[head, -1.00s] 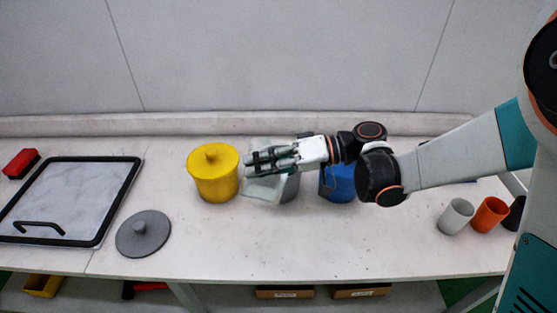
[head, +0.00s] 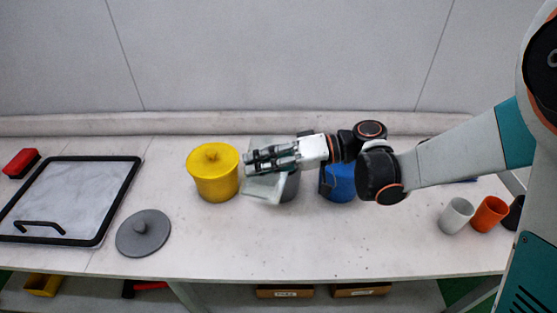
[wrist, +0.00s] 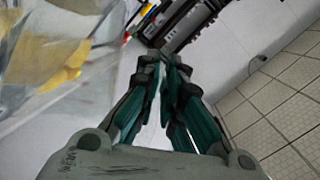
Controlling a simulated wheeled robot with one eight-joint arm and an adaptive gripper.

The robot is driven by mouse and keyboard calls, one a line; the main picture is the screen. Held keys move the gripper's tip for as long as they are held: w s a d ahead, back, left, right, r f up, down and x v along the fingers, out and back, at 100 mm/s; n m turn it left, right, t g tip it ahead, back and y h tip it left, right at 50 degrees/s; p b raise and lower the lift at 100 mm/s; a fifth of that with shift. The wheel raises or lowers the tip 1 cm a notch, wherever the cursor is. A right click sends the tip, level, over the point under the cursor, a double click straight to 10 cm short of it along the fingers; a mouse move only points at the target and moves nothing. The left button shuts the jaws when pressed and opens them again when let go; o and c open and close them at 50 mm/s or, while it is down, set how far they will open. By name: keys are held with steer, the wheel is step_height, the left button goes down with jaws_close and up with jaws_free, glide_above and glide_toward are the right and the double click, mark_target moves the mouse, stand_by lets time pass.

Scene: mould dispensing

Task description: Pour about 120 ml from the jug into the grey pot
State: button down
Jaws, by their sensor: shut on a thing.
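My gripper (head: 262,160) is shut on the clear, pale jug (head: 262,188), which hangs tilted below and around the fingers. The grey pot (head: 291,187) stands on the table just right of the jug and mostly behind it and my gripper, so its opening is hidden. In the wrist view the fingers (wrist: 160,72) are close together and the see-through jug (wrist: 55,85) fills the left side. I cannot tell the liquid level or whether any is flowing. The grey lid (head: 143,233) lies flat on the table at the front left.
A lidded yellow pot (head: 216,178) stands close left of the jug. A blue pot (head: 338,184) stands right, partly behind my arm. White (head: 456,215) and orange (head: 489,214) cups stand far right. A black-framed tray (head: 70,200) lies left. The table front is clear.

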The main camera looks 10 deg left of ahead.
steer(key=s+f+n+t+h+b, duration=0.1)
steer(key=s+f+n+b, duration=0.3)
steer(key=f, duration=0.4)
steer(key=shift+s+n+t+b, duration=0.4)
steer(key=shift+s+t, duration=0.35)
steer(key=shift+t, duration=0.05)
steer(key=shift+a+f, duration=0.1)
steer(key=shift+f, duration=0.1)
stand_by(0.9)
steer(key=shift+s+f+n+t+b, duration=0.6)
steer(key=shift+f+b, duration=0.35)
steer(key=shift+f, duration=1)
steer(key=shift+s+f+n+t+b, duration=0.55)
steer(key=shift+f+b, duration=0.45)
steer(key=shift+f, duration=0.95)
steer(key=shift+s+f+n+t+b, duration=0.4)
steer(key=shift+f+n+b, duration=0.45)
steer(key=shift+f, duration=1.1)
